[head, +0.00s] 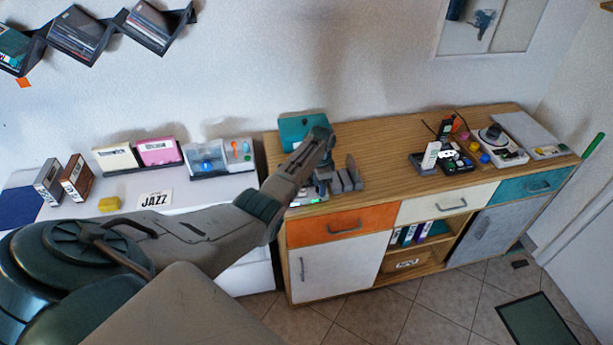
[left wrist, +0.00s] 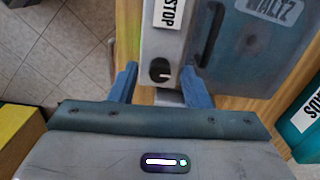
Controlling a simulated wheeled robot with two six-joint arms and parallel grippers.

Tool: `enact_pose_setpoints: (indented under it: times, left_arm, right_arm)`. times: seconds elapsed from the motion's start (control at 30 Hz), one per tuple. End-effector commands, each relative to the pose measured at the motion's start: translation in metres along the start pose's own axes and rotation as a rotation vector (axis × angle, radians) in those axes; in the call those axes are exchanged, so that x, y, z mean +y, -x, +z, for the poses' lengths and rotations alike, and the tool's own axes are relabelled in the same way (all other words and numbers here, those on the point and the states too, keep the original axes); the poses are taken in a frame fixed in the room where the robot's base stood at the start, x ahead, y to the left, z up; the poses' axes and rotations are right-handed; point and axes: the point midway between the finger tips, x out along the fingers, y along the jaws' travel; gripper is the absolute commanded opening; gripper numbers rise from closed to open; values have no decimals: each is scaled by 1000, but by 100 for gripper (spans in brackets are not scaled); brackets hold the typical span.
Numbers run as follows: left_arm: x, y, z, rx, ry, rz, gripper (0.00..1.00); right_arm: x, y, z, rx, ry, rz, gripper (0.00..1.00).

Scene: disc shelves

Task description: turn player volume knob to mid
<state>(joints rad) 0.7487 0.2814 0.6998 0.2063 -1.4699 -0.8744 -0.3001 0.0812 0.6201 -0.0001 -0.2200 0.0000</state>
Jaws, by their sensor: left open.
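The player (left wrist: 260,55) is a grey unit with a "WALTZ" label, a "STOP" label and a dark slot in the left wrist view. Its small dark round knob (left wrist: 160,70) has a pale mark and sits at its near edge. My left gripper (left wrist: 159,76) is open, with one blue finger on each side of the knob. I cannot tell whether either finger touches it. In the head view my left gripper (head: 338,178) is over the left end of the wooden cabinet (head: 375,135). It hides most of the player there. My right gripper is out of view.
A teal box (head: 300,130) stands behind the gripper, close by. Turntable-like gear (head: 495,145) and small items stand at the cabinet's right. A white unit (head: 235,185) on the left holds boxes and a "JAZZ" card (head: 155,199).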

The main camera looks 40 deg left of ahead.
Motion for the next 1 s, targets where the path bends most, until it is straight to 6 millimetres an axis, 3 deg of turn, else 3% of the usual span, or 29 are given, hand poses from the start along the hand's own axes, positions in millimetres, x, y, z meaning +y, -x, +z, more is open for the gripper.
enact_pose_setpoints:
  times: [1.0]
  left_arm:
    - [0, -2, 1, -1, 1138, -1, 43]
  right_arm:
    - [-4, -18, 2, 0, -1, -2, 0]
